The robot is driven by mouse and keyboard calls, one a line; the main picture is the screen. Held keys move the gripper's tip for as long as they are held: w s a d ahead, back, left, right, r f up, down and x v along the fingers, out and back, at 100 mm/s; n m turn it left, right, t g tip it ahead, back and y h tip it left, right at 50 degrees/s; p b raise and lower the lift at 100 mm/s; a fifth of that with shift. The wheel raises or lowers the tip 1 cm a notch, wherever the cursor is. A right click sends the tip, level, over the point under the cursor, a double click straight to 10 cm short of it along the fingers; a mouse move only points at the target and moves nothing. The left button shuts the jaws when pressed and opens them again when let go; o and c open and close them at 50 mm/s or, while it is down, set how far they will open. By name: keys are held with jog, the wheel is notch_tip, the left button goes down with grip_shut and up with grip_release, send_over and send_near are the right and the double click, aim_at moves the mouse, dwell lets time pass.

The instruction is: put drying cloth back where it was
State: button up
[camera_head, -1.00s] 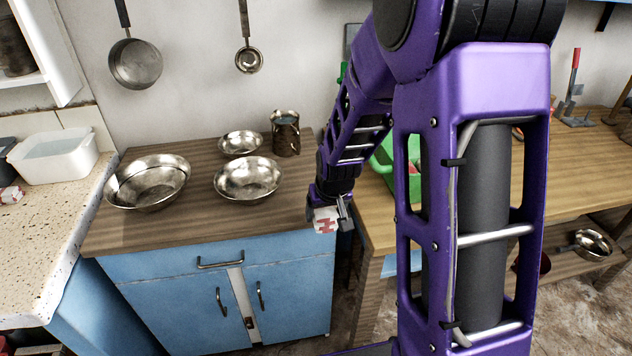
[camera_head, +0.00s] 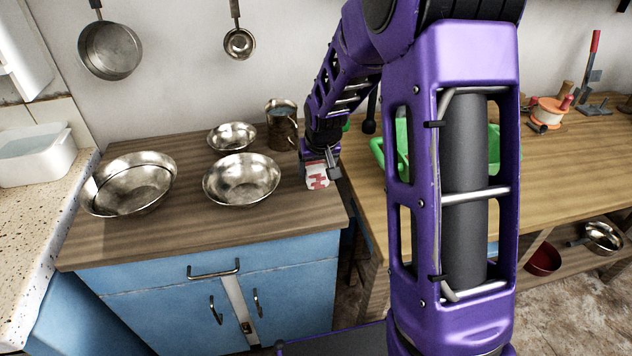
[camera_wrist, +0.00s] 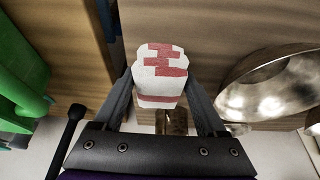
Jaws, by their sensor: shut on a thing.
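The drying cloth (camera_head: 317,176) is white with a red block pattern, folded or bunched small. My gripper (camera_head: 320,163) is shut on it at the right end of the dark wooden counter (camera_head: 190,230), to the right of the metal bowls. In the wrist view the cloth (camera_wrist: 160,75) sits between the two fingers of my gripper (camera_wrist: 160,92), over the wood. I cannot tell whether the cloth touches the counter top. Part of the cloth is hidden behind the gripper in the head view.
Metal bowls (camera_head: 241,180) and a metal mug (camera_head: 281,128) stand on the counter, close left of my gripper. A green container (camera_head: 404,147) is on the lighter wooden table (camera_head: 560,160) to the right. A white basin (camera_head: 36,155) stands at far left.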

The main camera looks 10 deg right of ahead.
aim_at(316, 179)
jog(key=shift+f, duration=1.75)
jog(key=shift+b, duration=0.3)
jog(key=shift+f, duration=0.2)
jog(key=o, duration=1.1)
jog(key=shift+r, duration=0.1)
jog(key=shift+r, duration=0.2)
jog(key=p+v, duration=0.2)
jog(key=v, duration=0.9)
jog(key=shift+s+r, duration=0.15)
jog(key=shift+r, duration=0.25)
